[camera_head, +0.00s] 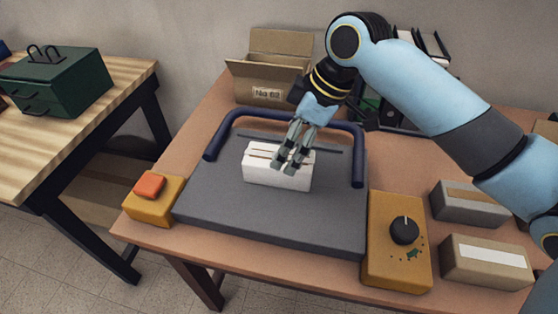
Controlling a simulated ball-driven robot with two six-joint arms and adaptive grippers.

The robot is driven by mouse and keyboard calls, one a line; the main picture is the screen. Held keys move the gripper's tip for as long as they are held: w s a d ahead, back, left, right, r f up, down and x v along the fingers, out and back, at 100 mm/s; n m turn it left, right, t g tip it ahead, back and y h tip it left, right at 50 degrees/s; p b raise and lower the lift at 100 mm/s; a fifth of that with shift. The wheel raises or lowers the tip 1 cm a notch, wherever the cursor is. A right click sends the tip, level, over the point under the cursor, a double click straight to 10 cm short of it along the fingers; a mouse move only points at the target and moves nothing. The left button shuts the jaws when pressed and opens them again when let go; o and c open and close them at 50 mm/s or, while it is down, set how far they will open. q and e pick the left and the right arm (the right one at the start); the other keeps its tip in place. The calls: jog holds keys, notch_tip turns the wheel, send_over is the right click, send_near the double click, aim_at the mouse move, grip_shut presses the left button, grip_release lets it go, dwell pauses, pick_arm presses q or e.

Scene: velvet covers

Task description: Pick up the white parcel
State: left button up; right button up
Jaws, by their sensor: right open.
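The white parcel (262,172) is a small box with brown strips along its top. It sits on the dark grey plate of a device (220,210) with a blue bar handle, on the brown table. My right gripper (284,168) comes down from the upper right. Its fingers are open and overlap the right half of the parcel in the picture. I cannot tell whether the fingers touch it. The fingers hide part of the parcel's top and front. My left gripper does not show.
An open cardboard box (268,95) stands at the back. An orange-button box (150,195) is left of the plate, a yellow knob box (398,255) right. Grey (468,204) and brown (485,262) boxes lie at the right. A green toolbox (60,80) stands on another table.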

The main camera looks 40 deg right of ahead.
jog(key=shift+w+a+f, duration=0.15)
jog(key=shift+w+f, duration=0.05)
jog(key=shift+f, duration=0.4)
jog(key=shift+w+f, duration=0.1)
jog(key=shift+f, duration=0.15)
jog(key=x, duration=0.4)
jog(key=shift+w+f, duration=0.15)
jog(key=shift+f, duration=0.15)
jog(key=shift+w+f, duration=0.1)
jog(key=shift+f, duration=0.15)
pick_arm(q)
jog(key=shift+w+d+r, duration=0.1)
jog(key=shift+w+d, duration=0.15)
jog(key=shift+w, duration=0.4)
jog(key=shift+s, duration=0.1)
pick_arm(e)
jog(key=shift+c, duration=0.4)
jog(key=c, duration=0.5)
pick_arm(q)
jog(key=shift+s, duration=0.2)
pick_arm(e)
jog(key=c, duration=1)
jog(key=shift+r, duration=0.1)
jog(key=shift+c, duration=0.2)
